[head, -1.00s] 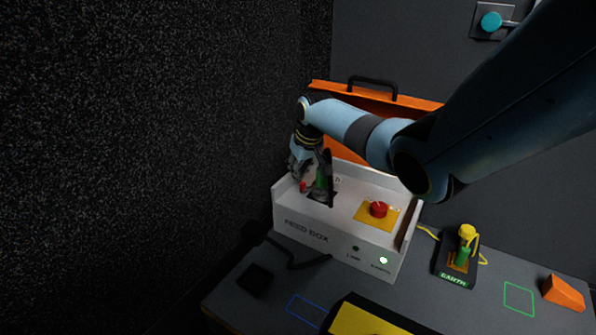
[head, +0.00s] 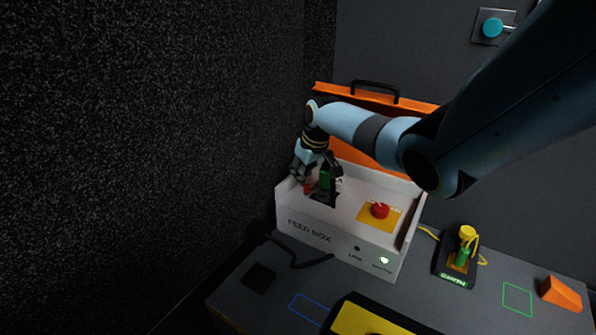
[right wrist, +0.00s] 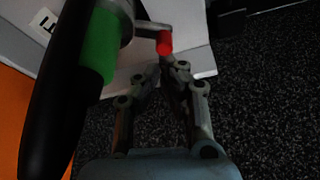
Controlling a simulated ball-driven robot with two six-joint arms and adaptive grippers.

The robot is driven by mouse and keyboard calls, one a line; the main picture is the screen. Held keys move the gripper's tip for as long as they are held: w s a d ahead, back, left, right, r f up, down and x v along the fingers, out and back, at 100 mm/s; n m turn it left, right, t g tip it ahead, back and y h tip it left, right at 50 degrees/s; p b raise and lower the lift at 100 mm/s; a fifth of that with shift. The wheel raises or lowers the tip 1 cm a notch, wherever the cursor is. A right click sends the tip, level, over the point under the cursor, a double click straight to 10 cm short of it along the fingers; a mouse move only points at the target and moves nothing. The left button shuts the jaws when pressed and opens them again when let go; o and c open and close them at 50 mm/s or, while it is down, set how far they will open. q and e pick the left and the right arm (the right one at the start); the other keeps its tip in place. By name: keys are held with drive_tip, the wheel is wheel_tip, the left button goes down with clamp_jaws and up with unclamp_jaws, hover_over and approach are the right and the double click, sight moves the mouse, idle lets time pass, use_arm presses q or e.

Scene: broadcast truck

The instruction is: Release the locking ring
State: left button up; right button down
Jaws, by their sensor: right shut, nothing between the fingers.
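The locking ring (right wrist: 124,17) is a grey collar with a short side lever ending in a red tip (right wrist: 165,43). It sits around the foot of a black connector (right wrist: 50,105) with a green band (right wrist: 98,48), standing in the white feed box (head: 310,231). In the head view the red tip (head: 307,188) shows small beside the green band (head: 325,179). My right gripper (right wrist: 164,70) is shut and empty, its fingertips close beside the red tip; I cannot tell whether they touch. In the head view the right gripper (head: 303,172) is over the box's left part. My left gripper is out of view.
A red button (head: 380,210) on a yellow plate is in the box's right part. An orange lid (head: 350,150) stands behind. The earth stand (head: 457,257), an orange wedge (head: 560,293) and a yellow-topped case (head: 365,322) are on the table. A dark wall is close at left.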

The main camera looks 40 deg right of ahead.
drive_tip(key=shift+s+a+r+n+y+p, duration=0.25)
drive_tip(key=shift+s+n+p, duration=0.2)
drive_tip(key=shift+n, duration=0.25)
drive_tip(key=n, duration=0.1)
drive_tip(key=s+n+y, duration=0.1)
drive_tip(key=shift+s+a+f+n, duration=0.15)
drive_tip(key=shift+a+f+n, duration=0.05)
drive_tip(key=shift+n, duration=0.2)
drive_tip(key=s+n, duration=0.1)
drive_tip(key=n, duration=0.1)
drive_tip(key=s+n+g+y, duration=0.1)
drive_tip(key=shift+a+f+n, duration=0.1)
drive_tip(key=shift+f+n, duration=0.05)
drive_tip(key=shift+n, duration=0.25)
drive_tip(key=s+n, duration=0.1)
drive_tip(key=n, duration=0.2)
drive_tip(key=shift+s+d+g+y, duration=0.2)
drive_tip(key=shift+s+g+y, duration=0.15)
drive_tip(key=shift+s+g, duration=0.05)
drive_tip(key=shift+s, duration=0.2)
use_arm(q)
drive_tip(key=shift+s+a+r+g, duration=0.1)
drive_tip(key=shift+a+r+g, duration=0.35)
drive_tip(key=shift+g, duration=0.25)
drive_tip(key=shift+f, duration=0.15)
use_arm(e)
drive_tip(key=shift+w+d, duration=0.1)
